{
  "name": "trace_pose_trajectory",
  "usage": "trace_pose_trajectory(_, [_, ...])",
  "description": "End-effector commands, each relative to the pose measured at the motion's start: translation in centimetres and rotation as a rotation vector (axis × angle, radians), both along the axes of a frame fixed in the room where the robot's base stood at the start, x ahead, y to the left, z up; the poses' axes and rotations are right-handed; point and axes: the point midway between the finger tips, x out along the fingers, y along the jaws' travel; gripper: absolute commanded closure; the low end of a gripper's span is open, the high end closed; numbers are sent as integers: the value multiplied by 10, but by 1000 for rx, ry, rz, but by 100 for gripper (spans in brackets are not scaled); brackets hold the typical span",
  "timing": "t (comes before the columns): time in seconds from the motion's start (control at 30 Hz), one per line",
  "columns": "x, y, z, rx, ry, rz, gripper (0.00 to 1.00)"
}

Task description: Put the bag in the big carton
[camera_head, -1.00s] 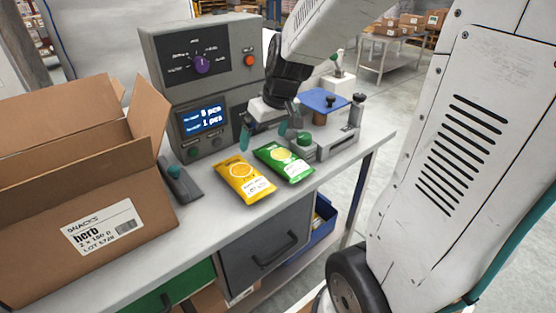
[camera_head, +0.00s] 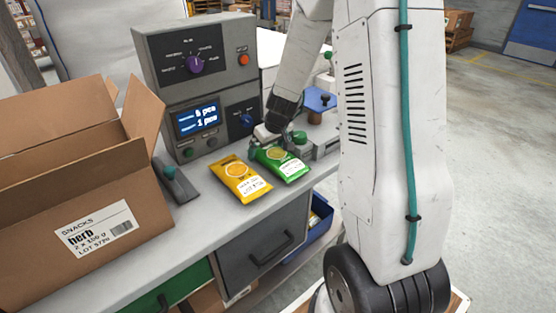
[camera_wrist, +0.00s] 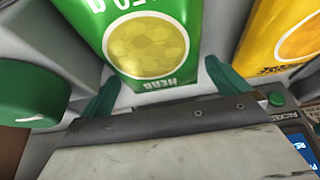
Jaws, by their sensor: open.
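Two snack bags lie flat side by side on the grey bench. The green bag (camera_head: 278,162) is on the right and the yellow bag (camera_head: 240,180) is on the left. The wrist view shows the green bag (camera_wrist: 145,40), with "HERB" on it, between the teal fingertips, and the yellow bag (camera_wrist: 285,35) at upper right.
A grey control unit (camera_head: 203,85) with a display stands behind the bags. A dark sealer-like tool (camera_head: 178,180) lies between carton and bags. A fixture with a blue plate (camera_head: 319,98) is at the right. A drawer (camera_head: 265,245) is below.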

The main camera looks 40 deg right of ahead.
Motion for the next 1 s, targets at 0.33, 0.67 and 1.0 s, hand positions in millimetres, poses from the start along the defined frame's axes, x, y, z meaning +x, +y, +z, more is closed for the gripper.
trace_pose_trajectory(0.33, [3, 0, -6, -1, -1, 0, 6])
trace_pose_trajectory(0.67, [3, 0, -6, -1, -1, 0, 59])
trace_pose_trajectory(1.0, [3, -1, 6, -1, -3, 0, 59])
